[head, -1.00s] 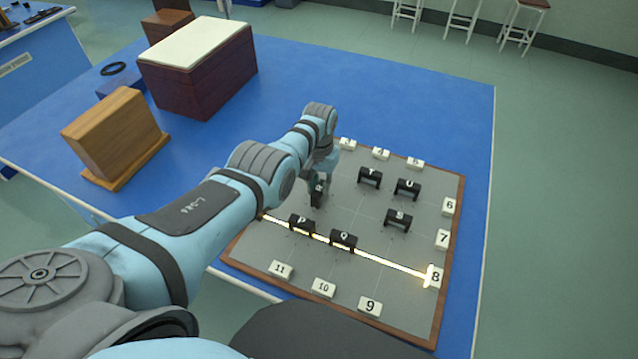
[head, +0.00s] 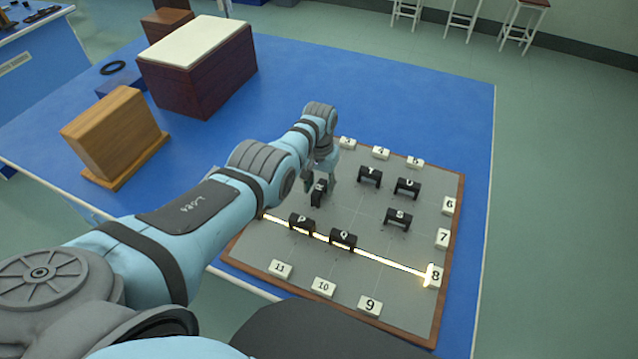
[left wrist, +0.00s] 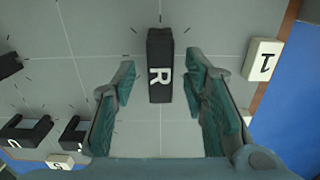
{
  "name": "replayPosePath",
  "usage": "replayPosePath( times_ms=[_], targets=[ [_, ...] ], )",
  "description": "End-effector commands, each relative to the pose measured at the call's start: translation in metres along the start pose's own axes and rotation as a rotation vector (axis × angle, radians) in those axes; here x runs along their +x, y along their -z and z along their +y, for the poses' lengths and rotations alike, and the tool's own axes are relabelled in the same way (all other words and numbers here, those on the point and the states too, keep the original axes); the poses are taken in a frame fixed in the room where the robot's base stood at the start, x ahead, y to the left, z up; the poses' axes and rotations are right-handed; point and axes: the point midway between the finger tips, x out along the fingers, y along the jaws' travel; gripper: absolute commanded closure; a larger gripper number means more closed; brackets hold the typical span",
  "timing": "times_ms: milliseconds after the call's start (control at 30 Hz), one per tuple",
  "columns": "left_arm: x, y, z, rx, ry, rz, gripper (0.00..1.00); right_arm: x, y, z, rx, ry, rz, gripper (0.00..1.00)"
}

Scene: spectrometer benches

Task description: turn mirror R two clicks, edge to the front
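Mirror R (head: 318,194) is a small black block on the grey board (head: 355,280), toward its left side. In the left wrist view, mirror R (left wrist: 160,65) shows its white letter, with its long side running up and down the picture. My left gripper (head: 325,185) is over it. In the left wrist view, the open fingers of my left gripper (left wrist: 159,68) stand on either side of R, with a gap on both sides. My right gripper is not in view.
Mirrors P (head: 302,222), Q (head: 343,239), S (head: 398,219), T (head: 369,175) and U (head: 407,186) stand on the board. A bright beam (head: 390,263) runs past P and Q to label 8 (head: 435,276). A wooden block (head: 115,135) and a large box (head: 200,70) stand left.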

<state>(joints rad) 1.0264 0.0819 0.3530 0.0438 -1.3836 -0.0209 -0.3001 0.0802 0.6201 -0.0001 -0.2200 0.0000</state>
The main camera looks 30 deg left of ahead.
Motion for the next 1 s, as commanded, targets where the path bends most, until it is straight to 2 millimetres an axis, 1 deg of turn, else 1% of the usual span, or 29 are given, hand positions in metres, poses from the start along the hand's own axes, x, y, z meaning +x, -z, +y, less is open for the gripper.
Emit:
replayPosePath(
  times_ms=[133,267,333,400,500,633,700,767,1000],
  targets=[
    [-0.004,0.002,0.000,0.000,0.000,0.004,0.60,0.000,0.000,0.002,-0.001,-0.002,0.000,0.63],
    [-0.019,0.003,-0.001,0.000,0.000,0.006,0.60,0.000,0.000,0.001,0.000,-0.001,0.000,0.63],
    [-0.032,0.001,0.000,0.001,0.001,0.007,0.60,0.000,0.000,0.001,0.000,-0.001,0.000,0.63],
    [-0.056,0.002,0.000,0.000,0.000,0.009,0.60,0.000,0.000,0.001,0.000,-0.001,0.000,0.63],
    [-0.085,0.001,0.000,0.000,0.000,0.004,0.60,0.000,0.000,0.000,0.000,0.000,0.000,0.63],
    [-0.110,0.001,0.000,0.000,0.000,0.002,0.60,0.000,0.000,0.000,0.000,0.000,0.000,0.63],
    [-0.117,0.000,0.000,0.000,0.000,0.000,0.60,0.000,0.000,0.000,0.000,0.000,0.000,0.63],
    [-0.119,0.000,0.000,0.000,0.000,-0.001,0.60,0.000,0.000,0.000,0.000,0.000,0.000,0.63],
    [-0.120,0.000,0.000,0.000,0.000,-0.001,0.60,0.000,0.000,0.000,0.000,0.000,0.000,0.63]
  ],
)
